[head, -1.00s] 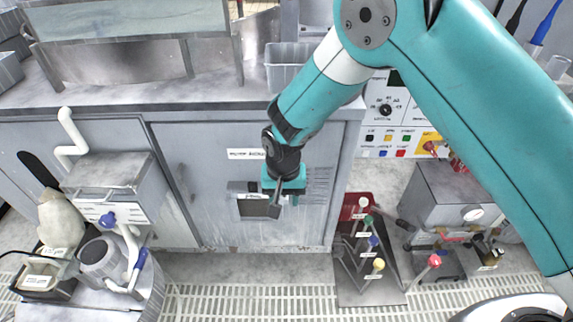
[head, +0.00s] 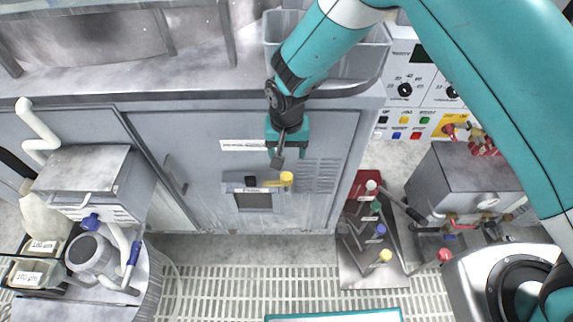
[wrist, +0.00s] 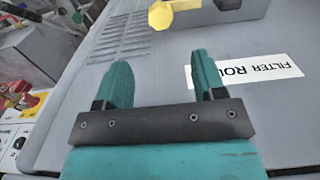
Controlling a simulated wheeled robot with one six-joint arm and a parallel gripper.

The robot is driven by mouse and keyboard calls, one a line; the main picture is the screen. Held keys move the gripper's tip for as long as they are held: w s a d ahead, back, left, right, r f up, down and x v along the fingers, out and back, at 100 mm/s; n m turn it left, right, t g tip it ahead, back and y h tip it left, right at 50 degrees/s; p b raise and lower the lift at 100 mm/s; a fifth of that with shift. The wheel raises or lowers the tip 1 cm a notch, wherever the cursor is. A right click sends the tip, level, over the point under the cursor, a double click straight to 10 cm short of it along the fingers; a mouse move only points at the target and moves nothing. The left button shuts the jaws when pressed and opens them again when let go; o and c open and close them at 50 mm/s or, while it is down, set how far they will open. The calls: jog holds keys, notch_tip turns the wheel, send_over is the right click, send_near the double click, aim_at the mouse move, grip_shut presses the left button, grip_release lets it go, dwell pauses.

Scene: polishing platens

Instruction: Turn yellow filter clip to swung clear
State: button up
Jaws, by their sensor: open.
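The yellow filter clip (head: 287,178) is on a small grey housing with a dark window, on the front of the grey cabinet. Its round yellow knob is at the right, and a yellow arm runs left from it across the housing's top. In the wrist view the clip (wrist: 168,14) shows at the top edge, partly cut off. My gripper (head: 289,156) is open and empty, just above the knob in the head view and apart from it. In the wrist view my gripper's fingers (wrist: 162,72) stand wide apart with bare cabinet face between them.
A white label (head: 243,145) is on the cabinet left of my gripper; its text begins "FILTER" in the wrist view. Vent slots (head: 318,176) lie right of the clip. A rack of coloured-knob levers (head: 345,262) stands on the floor at right.

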aim_at(287, 176)
notch_tip(287, 176, down, 11)
jog(key=shift+r+p, duration=0.1)
jog(key=shift+p, duration=0.4)
jog(key=c, duration=0.9)
jog(key=shift+n+b, duration=0.3)
jog(key=shift+n, duration=0.1)
jog(key=n+b, duration=0.1)
jog(key=n, duration=0.1)
jog(key=shift+n+b, duration=0.35)
jog(key=shift+n, duration=0.05)
jog(key=n+b, duration=0.2)
jog(key=n, duration=0.3)
jog(key=shift+n, duration=0.3)
